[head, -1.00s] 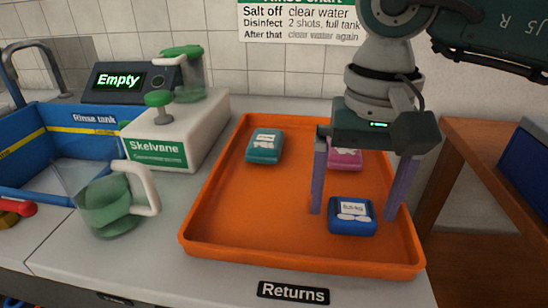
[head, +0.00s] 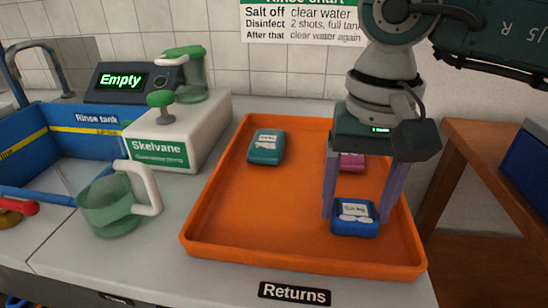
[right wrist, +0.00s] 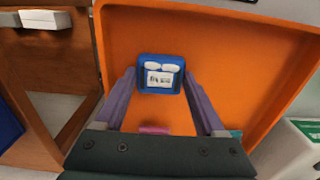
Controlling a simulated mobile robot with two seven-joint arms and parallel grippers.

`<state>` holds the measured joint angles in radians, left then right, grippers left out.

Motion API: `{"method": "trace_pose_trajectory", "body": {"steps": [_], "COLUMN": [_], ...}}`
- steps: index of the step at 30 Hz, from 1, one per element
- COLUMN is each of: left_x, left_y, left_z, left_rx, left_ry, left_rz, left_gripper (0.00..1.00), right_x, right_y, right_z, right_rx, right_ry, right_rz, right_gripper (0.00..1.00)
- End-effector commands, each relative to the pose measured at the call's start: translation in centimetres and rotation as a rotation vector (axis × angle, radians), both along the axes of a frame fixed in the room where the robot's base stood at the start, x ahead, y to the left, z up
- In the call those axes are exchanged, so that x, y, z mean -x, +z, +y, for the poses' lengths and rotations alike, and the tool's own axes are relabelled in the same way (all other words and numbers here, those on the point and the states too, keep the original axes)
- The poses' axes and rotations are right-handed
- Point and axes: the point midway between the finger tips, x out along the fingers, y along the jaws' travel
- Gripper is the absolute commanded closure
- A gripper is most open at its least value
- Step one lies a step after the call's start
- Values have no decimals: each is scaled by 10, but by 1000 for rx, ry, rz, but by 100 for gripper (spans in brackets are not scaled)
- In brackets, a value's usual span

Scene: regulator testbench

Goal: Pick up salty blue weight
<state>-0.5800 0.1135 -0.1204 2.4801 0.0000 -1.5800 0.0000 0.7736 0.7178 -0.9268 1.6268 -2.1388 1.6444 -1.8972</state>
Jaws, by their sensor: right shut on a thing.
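The blue weight (head: 354,229), with a white label and whitish patches on top, is in the front right part of the orange tray (head: 225,252). My right gripper (head: 355,216) points down, its two purple fingers shut on opposite sides of the weight. The right wrist view shows the weight (right wrist: 160,86) between the fingertips (right wrist: 160,78). The weight seems to be at the tray floor; I cannot tell any gap under it. My left gripper is not in view.
A teal weight (head: 266,147) and a pink weight (head: 351,162), partly hidden by my gripper, lie farther back in the tray. Left of the tray are a green jug (head: 112,208), the Skelvane dispenser (head: 165,150) and the blue rinse tank (head: 95,128). The tray's middle is clear.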

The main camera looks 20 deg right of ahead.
Motion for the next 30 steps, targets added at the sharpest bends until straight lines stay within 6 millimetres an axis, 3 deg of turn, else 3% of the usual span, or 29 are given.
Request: {"method": "trace_pose_trajectory", "body": {"steps": [5, 20, 26, 30], "left_x": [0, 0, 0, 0], "left_y": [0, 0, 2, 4], "left_z": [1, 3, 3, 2], "left_rx": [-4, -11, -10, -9], "left_ry": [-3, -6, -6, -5], "left_rz": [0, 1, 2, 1], "left_gripper": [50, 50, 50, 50], "right_x": [0, -1, -2, -2], "right_y": [0, 3, 20, 49], "right_z": [0, 0, 0, 0], "right_rx": [0, -1, -1, -1], "right_ry": [0, 0, 0, -1], "right_rz": [0, -3, -6, -9], "right_gripper": [100, 100, 100, 100]}}
